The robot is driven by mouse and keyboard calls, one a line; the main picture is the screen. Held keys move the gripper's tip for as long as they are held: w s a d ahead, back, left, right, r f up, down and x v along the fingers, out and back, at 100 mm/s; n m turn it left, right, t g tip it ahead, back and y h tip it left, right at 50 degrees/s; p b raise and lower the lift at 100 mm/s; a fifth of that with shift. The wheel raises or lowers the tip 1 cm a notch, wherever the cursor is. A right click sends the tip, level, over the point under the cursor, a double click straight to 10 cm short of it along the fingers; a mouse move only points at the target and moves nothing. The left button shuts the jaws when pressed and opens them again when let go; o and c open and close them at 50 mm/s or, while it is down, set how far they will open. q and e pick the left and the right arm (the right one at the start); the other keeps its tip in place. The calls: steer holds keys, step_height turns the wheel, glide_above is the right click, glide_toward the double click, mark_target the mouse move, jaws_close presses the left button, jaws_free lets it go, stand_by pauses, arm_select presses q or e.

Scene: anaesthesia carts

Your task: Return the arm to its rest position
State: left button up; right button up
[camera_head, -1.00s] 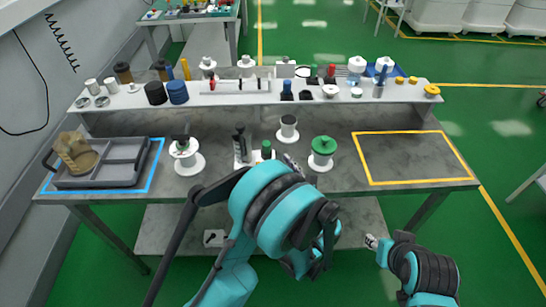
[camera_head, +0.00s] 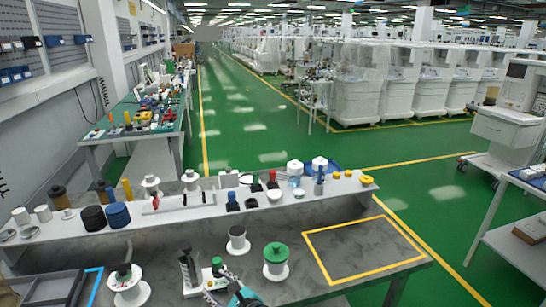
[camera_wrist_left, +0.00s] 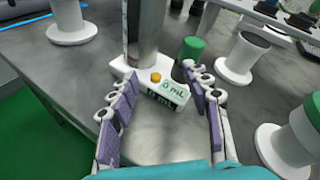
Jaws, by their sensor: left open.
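My left gripper (camera_head: 222,286) shows at the bottom edge of the head view, over the workbench (camera_head: 330,287), with most of the arm cut off below. In the left wrist view its two purple-padded fingers (camera_wrist_left: 162,108) are spread apart with nothing held between them. Beyond the fingertips is a white-based device with a grey column and a "0 mL" label (camera_wrist_left: 172,90). A green-topped part (camera_wrist_left: 190,48) stands beside the column. My right gripper is out of view.
A green-topped spool (camera_head: 276,262) and a white spool with a dark opening (camera_head: 238,241) stand close to the left gripper. Another white spool (camera_head: 128,288) is at left. A shelf (camera_head: 215,208) with several items runs behind. The yellow-outlined area (camera_head: 365,250) is empty.

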arm_select(q)
steer(key=s+a+n, duration=0.1)
steer(key=s+a+n+g+h, duration=0.1)
steer(key=n, duration=0.1)
steer(key=s+a+n+g+h, duration=0.1)
steer(key=shift+a+r+n, duration=0.1)
steer(key=shift+a+n, duration=0.15)
steer(key=shift+n, duration=0.15)
steer(key=s+d+r+n+g+h, duration=0.1)
steer(key=s+n+h, duration=0.7)
steer(key=s+n, duration=0.7)
steer(key=n, duration=0.3)
steer(key=shift+s+d+r, duration=0.2)
steer(key=shift+d+r, duration=0.1)
steer(key=shift+d, duration=0.05)
